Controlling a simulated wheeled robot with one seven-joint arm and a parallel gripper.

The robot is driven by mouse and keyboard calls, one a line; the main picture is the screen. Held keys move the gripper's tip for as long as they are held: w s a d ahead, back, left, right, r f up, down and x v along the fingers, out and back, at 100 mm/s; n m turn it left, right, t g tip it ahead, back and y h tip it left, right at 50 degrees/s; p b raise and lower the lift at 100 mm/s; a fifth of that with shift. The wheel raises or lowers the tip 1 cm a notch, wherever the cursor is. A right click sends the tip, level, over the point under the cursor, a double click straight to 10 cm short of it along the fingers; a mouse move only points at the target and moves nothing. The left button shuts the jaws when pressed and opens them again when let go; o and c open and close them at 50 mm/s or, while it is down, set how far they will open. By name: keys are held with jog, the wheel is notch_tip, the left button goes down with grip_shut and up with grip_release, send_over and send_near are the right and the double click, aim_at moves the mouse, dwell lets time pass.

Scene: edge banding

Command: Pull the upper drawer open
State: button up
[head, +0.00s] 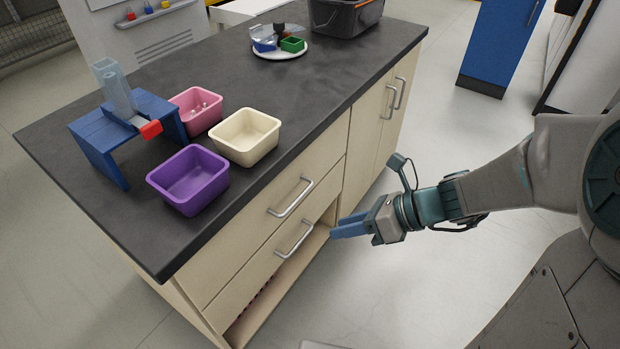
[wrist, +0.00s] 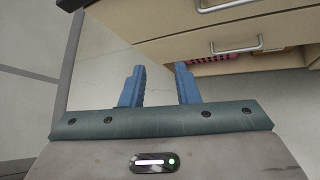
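The upper drawer (head: 262,232) is a pale wood front under the dark worktop, with a silver bar handle (head: 291,197). It looks shut. The lower drawer (head: 270,268) below it has its own silver handle (head: 294,240). In the wrist view the lower handle (wrist: 236,45) shows at the right, and the upper handle (wrist: 225,5) is cut by the top edge. My gripper (head: 335,229) is to the right of the drawers, with blue fingers pointing toward the cabinet. In the wrist view the fingers (wrist: 160,85) are apart with nothing between them. It touches neither handle.
An open shelf space (head: 262,312) lies below the lower drawer, with something red inside. On the worktop (head: 90,215) stand purple (head: 188,181), cream (head: 246,136) and pink (head: 197,108) bins and a blue stand (head: 95,150). The floor (head: 440,290) beside the cabinet is clear.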

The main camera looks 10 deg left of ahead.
jog(key=w+a+f+m+t+y+b, duration=0.2)
jog(key=w+f+m+y+b, duration=0.15)
jog(key=w+f+m, duration=0.35)
jog(key=m+t+b, duration=0.4)
jog(key=m, duration=0.6)
send_near(299, 196)
jog(key=shift+f+b+x, duration=0.15)
jog(key=shift+b+x, duration=0.85)
jog(key=shift+x, duration=1.55)
jog(key=shift+f+b+x, duration=0.15)
jog(key=shift+b+x, duration=0.85)
jog(key=shift+x, duration=1.55)
jog(key=shift+s, duration=0.1)
jog(key=shift+d, duration=0.1)
grip_shut()
